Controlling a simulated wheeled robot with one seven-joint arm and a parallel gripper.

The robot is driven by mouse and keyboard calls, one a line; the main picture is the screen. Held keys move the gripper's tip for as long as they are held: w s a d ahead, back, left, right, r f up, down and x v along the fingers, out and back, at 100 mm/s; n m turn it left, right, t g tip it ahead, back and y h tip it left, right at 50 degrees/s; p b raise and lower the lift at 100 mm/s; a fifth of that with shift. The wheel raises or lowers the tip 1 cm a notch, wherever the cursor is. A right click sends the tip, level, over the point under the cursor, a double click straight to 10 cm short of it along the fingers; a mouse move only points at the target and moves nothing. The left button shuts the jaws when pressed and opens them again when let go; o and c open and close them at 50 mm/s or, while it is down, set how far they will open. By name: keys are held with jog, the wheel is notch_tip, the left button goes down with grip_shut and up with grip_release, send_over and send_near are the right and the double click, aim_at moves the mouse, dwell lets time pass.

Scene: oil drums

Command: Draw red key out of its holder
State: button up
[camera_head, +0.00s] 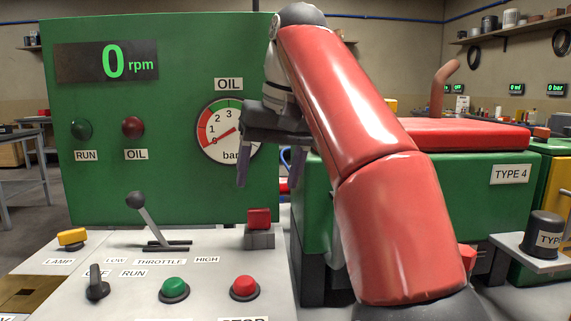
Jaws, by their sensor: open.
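The red key (259,217) is a small red block standing upright in a grey holder (260,239). The holder sits at the right back of the light grey control desk, in front of the green panel. My gripper (269,184) points down, with its two purple-grey fingers spread apart and nothing between them. It shows above the red key in the picture, clear of it, with the key below and slightly left of the middle of the gap. How far the gripper is from the key in depth I cannot tell. The key's lower part is hidden in the holder.
The green panel (160,185) rises behind the desk, with an oil gauge partly hidden by my gripper. A throttle lever (148,220), a green button (174,289) and a red button (244,287) stand on the desk. A green engine marked TYPE 4 (490,205) stands at the right, behind my red arm.

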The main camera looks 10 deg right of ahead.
aim_at(261, 209)
jog(key=shift+x, duration=3.85)
jog(key=c, duration=1.1)
jog(key=shift+o, duration=0.2)
jog(key=shift+r, duration=0.1)
jog(key=shift+r, duration=0.95)
jog(key=shift+c, duration=0.4)
jog(key=shift+a+r, duration=0.1)
jog(key=shift+r, duration=2.05)
jog(key=shift+c, duration=0.2)
